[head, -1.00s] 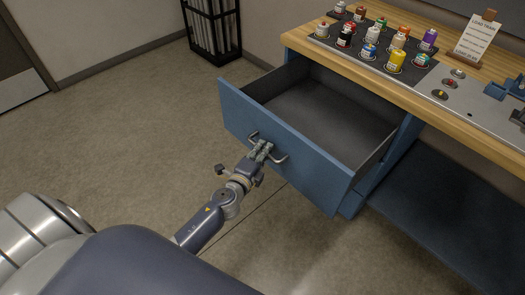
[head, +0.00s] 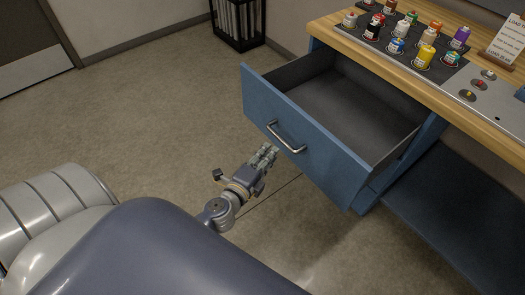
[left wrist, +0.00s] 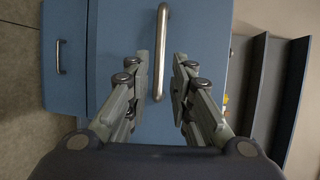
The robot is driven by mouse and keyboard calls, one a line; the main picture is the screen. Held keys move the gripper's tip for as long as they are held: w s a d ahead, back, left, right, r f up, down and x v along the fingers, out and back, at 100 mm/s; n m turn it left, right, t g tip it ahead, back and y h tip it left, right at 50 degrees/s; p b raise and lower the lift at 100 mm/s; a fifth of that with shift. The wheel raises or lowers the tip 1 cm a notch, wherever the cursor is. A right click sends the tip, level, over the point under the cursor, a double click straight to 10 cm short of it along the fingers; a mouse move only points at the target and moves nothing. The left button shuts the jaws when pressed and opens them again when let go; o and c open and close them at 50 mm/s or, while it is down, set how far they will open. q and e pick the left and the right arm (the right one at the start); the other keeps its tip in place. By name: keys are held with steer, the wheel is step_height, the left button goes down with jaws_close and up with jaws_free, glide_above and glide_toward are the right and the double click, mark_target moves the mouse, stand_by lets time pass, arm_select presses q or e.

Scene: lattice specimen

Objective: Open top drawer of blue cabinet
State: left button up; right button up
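The top drawer (head: 300,139) of the blue cabinet (head: 405,170) is pulled far out, and its dark inside (head: 350,105) looks empty. Its metal handle (head: 286,138) is on the blue front and also shows in the left wrist view (left wrist: 160,50). My left gripper (head: 268,150) is just in front of the drawer, off the handle. In the left wrist view its two fingers (left wrist: 162,85) are apart with nothing held between them; the handle lies beyond the fingertips. My right gripper is not in view.
A wooden worktop (head: 440,95) above the drawer bears several small paint bottles (head: 424,57) and a sign (head: 507,42). A second handle (left wrist: 59,57) shows on the cabinet in the left wrist view. A dark rack (head: 238,20) stands at the back. The floor left of the drawer is clear.

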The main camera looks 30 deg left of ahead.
arm_select(q)
steer(key=shift+s+r, duration=0.15)
steer(key=shift+s, duration=0.6)
steer(key=shift+s+r, duration=0.1)
steer(key=shift+s, duration=0.6)
steer(key=s+d+f+n+g+p, duration=0.1)
steer(key=s+f+n+g, duration=0.25)
steer(key=f, duration=0.65)
steer(key=s+f+n+g, duration=0.2)
steer(key=s+f, duration=0.3)
steer(key=f, duration=0.4)
steer(key=s+d+f+n+g+p, duration=0.1)
steer(key=s+f+n+g, duration=0.3)
steer(key=f, duration=0.6)
steer(key=s+f+n+g, duration=0.1)
steer(key=s+f, duration=0.3)
steer(key=s, duration=0.4)
steer(key=s+f+n+g, duration=0.2)
steer(key=s+f+n, duration=0.1)
steer(key=s, duration=0.5)
steer(key=s+d+f+n+g+p, duration=0.1)
steer(key=s+f+n+g, duration=0.1)
steer(key=s+f, duration=0.3)
steer(key=s, duration=0.3)
steer(key=shift+s+f+h, duration=0.4)
